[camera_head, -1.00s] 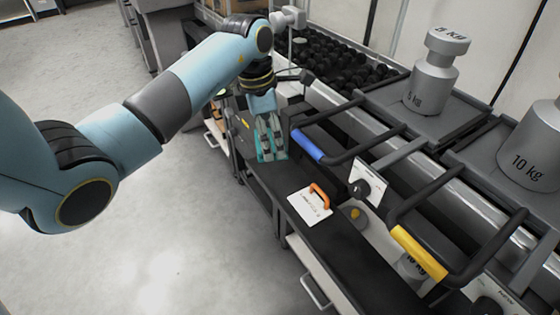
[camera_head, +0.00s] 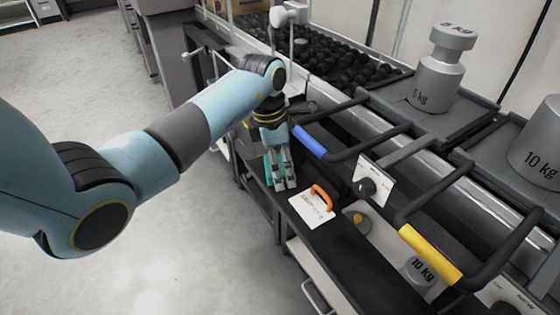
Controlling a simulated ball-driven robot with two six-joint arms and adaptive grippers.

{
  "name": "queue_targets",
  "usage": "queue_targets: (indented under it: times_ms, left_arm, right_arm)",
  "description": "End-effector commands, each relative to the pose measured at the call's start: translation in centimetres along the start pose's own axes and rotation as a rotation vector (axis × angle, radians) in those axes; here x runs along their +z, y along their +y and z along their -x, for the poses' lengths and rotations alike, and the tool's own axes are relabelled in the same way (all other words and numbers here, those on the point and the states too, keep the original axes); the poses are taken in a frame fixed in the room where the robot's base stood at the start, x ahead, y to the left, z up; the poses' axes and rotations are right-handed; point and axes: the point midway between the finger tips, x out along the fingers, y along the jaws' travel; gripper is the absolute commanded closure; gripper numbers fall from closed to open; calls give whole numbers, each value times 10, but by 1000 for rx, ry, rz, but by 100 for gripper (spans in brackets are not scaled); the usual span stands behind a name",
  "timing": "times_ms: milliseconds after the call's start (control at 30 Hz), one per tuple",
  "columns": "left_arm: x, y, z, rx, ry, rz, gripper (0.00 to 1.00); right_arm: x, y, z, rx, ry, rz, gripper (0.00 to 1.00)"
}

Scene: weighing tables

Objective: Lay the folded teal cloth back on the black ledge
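My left gripper (camera_head: 281,184) points down over the far end of the black ledge (camera_head: 350,258). It is shut on the folded teal cloth (camera_head: 267,171), which shows as teal strips beside and between the grey fingers. Most of the cloth is hidden by the fingers. The cloth is at or just above the ledge; I cannot tell whether it touches. My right gripper is not in view.
A white card with an orange handle (camera_head: 321,194) lies on the ledge close to the gripper. A blue-gripped bar (camera_head: 309,140) and a yellow-gripped bar (camera_head: 430,254) border the ledge. Large 5 kg (camera_head: 436,85) and 10 kg (camera_head: 540,150) weights stand behind.

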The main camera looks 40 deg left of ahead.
Motion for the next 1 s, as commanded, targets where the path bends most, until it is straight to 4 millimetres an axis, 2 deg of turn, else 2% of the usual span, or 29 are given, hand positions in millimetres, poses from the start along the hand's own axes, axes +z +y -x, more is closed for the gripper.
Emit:
queue_targets:
  times_ms: [367, 467, 667, 800, 1000]
  left_arm:
    - [1, 2, 8, 5, -2, -1, 0]
    - [2, 3, 23, 7, -4, -1, 0]
    - [1, 3, 69, 10, -4, -2, 0]
    - [1, 2, 97, 8, -3, -2, 0]
    - [1, 2, 119, 5, -2, -1, 0]
  right_arm:
    - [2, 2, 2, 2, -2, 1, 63]
    - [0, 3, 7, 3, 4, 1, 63]
    - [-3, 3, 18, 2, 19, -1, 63]
    - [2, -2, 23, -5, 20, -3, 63]
    - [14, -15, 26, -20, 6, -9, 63]
